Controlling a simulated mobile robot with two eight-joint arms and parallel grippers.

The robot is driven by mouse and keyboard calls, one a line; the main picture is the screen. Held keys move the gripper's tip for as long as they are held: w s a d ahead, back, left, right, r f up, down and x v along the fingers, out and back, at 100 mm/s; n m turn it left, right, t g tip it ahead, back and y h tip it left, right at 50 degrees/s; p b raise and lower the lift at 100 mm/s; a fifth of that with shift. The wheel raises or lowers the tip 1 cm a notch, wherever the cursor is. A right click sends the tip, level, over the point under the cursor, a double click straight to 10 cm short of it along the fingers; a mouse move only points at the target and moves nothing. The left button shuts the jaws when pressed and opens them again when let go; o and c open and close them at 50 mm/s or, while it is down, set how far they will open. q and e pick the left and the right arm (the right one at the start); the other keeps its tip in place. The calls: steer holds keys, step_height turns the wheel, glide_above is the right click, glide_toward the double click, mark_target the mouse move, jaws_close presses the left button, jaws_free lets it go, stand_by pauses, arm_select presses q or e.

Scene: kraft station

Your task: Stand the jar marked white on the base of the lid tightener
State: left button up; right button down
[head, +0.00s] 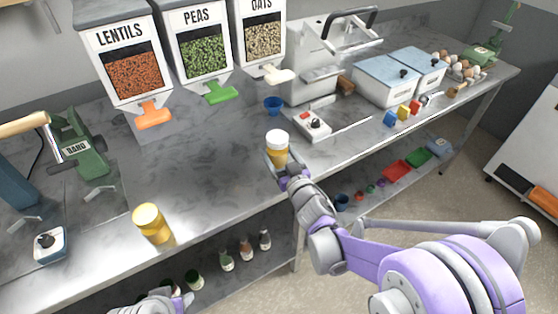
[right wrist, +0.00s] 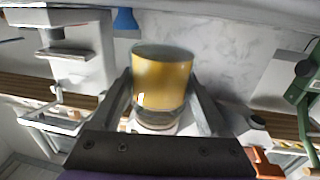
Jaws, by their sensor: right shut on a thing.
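My right gripper (head: 284,170) is shut on a jar (head: 277,148) with a white lid and amber contents. The jar is upright at the front part of the bench; I cannot tell if its bottom touches the top. In the right wrist view the jar (right wrist: 162,78) sits between both fingers, white lid toward the palm side. A green press-like device (head: 85,150) with a small label stands at far left; I cannot tell which device is the lid tightener. My left gripper (head: 172,301) is at the bottom edge, its fingers unclear.
Dispensers of lentils (head: 133,75), peas (head: 204,62) and oats (head: 263,40) hang over the bench. The bench middle-left is clear.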

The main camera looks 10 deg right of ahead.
mark_target(282, 167)
steer(key=shift+f, duration=1.55)
steer(key=shift+f+b, duration=0.15)
steer(key=shift+b, duration=0.15)
jaws_free()
